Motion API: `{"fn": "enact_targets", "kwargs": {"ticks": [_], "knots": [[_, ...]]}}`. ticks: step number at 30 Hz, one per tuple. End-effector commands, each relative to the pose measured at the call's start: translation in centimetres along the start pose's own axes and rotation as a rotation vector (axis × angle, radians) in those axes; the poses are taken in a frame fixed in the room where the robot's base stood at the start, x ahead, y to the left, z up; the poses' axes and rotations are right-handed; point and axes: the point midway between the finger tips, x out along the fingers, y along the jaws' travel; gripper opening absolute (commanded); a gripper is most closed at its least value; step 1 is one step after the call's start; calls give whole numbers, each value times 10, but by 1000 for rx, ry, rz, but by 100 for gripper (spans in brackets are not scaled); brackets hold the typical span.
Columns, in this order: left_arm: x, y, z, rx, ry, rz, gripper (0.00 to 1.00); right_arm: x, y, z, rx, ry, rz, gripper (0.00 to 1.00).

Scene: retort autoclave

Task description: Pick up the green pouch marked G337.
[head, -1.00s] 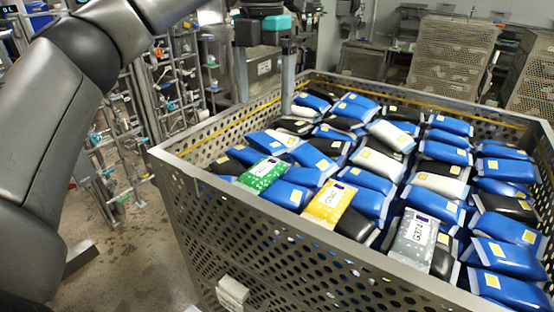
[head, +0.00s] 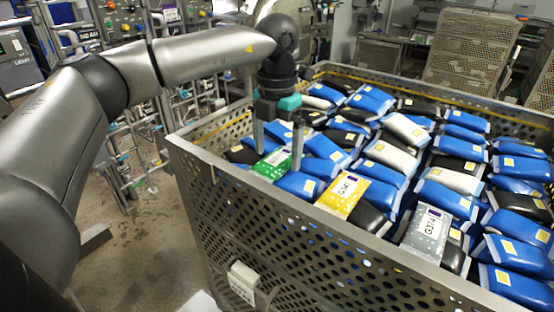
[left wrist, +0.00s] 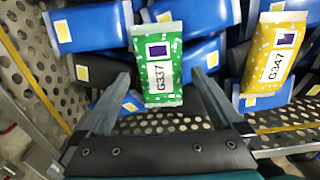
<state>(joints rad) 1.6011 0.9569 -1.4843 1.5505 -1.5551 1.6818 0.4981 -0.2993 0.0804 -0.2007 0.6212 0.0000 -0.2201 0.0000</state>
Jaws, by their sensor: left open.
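The green pouch marked G337 (head: 268,164) lies near the front left wall of the perforated basket, on top of other pouches. My left gripper (head: 278,160) is open and points down over the green pouch. In the head view its two fingers stand to either side of the pouch. In the left wrist view the gripper (left wrist: 160,92) frames the pouch's lower end between its fingers. I cannot tell whether the fingers touch it. My right gripper is out of view.
The perforated metal basket (head: 330,250) is full of blue, black and white pouches. A yellow pouch G347 (head: 343,194) lies right of the green one, and a grey pouch G374 (head: 425,235) farther right. The basket's front wall rises close to the green pouch.

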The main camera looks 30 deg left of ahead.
Motion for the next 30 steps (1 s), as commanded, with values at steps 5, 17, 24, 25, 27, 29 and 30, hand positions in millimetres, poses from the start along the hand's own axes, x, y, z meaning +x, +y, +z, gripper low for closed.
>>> {"fn": "enact_targets", "kwargs": {"ticks": [5, 17, 24, 25, 27, 29, 30], "knots": [[12, 0, 0, 0, 0, 1, 100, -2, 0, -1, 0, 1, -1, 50], [12, 0, 0, -1, 0, 1, 76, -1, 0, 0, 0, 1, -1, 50], [12, 0, 0, -1, 0, 1, 49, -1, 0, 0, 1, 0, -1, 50], [12, 0, 0, -1, 0, 1, 46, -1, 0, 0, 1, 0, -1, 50], [12, 0, 0, -1, 0, 1, 38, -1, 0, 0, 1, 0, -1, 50], [12, 0, 0, -1, 0, 0, 31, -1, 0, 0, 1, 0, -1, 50], [12, 0, 0, 0, 0, 0, 27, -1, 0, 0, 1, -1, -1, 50]]}}
